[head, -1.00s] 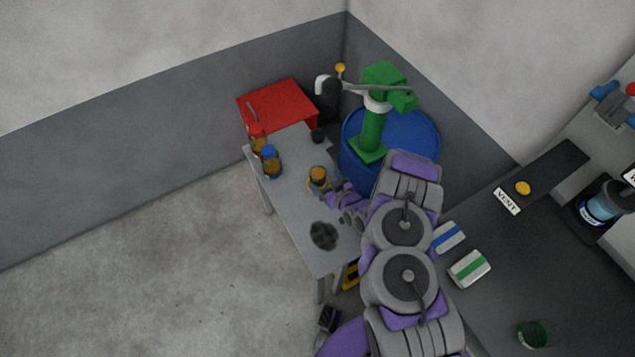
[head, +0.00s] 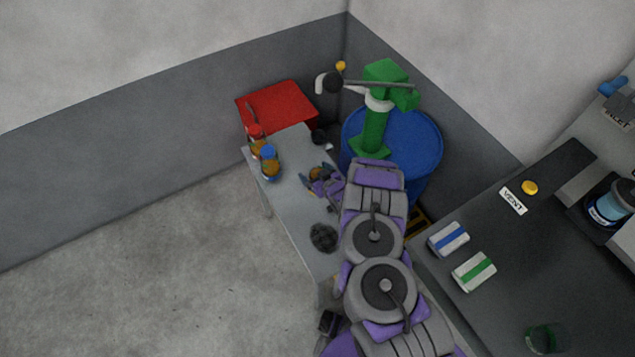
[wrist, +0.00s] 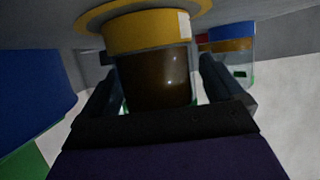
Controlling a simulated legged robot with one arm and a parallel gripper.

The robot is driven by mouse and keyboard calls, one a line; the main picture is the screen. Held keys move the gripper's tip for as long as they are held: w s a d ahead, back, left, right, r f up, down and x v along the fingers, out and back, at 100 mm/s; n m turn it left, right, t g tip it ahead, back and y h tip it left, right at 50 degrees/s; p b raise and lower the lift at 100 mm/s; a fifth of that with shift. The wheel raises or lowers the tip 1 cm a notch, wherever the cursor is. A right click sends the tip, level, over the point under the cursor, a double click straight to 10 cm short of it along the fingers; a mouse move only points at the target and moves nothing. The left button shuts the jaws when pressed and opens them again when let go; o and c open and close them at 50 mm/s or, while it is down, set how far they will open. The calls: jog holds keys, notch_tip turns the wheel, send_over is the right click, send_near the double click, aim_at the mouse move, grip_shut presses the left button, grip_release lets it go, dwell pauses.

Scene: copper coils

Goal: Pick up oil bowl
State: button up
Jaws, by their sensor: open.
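A yellow-orange-topped jar with dark brown liquid stands on the grey table, most likely the oil bowl. In the wrist view this jar (wrist: 155,75) fills the middle, upright. My gripper (wrist: 158,88) is open, with one finger on each side of it; I cannot tell whether they touch it. In the head view the jar (head: 316,174) is partly hidden by my gripper (head: 321,180). A blue-topped jar (head: 269,162) stands to its left and also shows in the wrist view (wrist: 228,42). A red-topped jar (head: 257,145) is beside that one.
The grey table (head: 291,205) holds a dark round patterned item (head: 323,237) near its front. A red box (head: 280,105) is behind. A blue barrel (head: 425,145) with a green pump (head: 375,130) stands close on the right. A dark counter (head: 470,215) is farther right.

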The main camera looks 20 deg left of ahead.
jog(key=shift+c, duration=0.2)
jog(key=c, duration=1.3)
jog(key=shift+o, duration=0.2)
jog(key=shift+r, duration=0.1)
